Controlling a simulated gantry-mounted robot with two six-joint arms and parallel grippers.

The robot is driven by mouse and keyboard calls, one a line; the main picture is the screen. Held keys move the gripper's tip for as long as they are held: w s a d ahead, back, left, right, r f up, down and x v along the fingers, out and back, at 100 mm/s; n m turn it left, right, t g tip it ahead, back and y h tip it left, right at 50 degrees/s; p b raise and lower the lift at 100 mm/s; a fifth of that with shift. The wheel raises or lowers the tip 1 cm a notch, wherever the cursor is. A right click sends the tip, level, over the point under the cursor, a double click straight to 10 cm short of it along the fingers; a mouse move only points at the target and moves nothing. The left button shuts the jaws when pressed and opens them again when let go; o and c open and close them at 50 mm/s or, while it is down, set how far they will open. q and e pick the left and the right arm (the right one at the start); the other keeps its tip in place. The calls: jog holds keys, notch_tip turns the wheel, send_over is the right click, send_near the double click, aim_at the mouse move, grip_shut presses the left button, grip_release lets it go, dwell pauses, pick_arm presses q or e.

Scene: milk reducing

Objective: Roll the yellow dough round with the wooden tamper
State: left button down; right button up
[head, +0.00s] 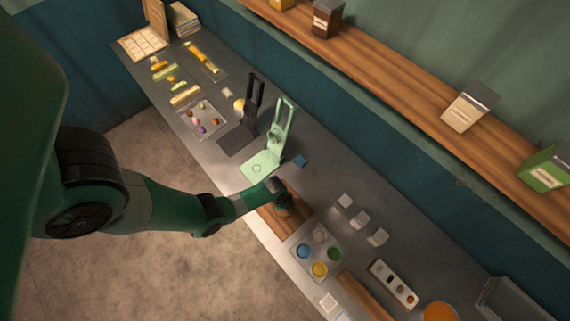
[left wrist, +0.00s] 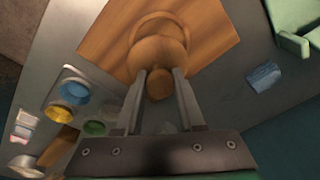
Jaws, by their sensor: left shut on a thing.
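My left gripper (head: 283,203) is over the wooden board (head: 299,218) on the counter. In the left wrist view its two fingers (left wrist: 160,80) are shut on the wooden tamper (left wrist: 158,52), one on each side of its knob. The tamper's round body shows above the board (left wrist: 208,35); I cannot tell whether it touches the board. I cannot make out the yellow dough on the board; anything under the tamper is hidden. My right gripper is not in view.
A tray of coloured cups (head: 318,252) stands beside the board. A green press (head: 280,140) and a small blue block (head: 299,160) are on the other side. White cubes (head: 360,219) sit farther back. A wooden shelf (head: 400,80) runs along the wall.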

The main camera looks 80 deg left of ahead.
pick_arm(q)
jog(key=shift+f+b, duration=0.5)
jog(key=shift+f, duration=0.05)
dwell(0.9)
jog(key=shift+s+d+r, duration=0.1)
jog(key=shift+s+d, duration=0.05)
jog(key=shift+s, duration=0.05)
jog(key=shift+d, duration=0.25)
jog(key=shift+d+p, duration=0.1)
jog(key=shift+p, duration=0.2)
jog(key=shift+d, duration=0.1)
jog(key=shift+w, duration=0.15)
jog(key=shift+w, duration=0.1)
jog(key=shift+w, duration=0.35)
jog(key=shift+w+r+b, duration=0.1)
jog(key=shift+w+b, duration=0.05)
jog(key=shift+b, duration=0.15)
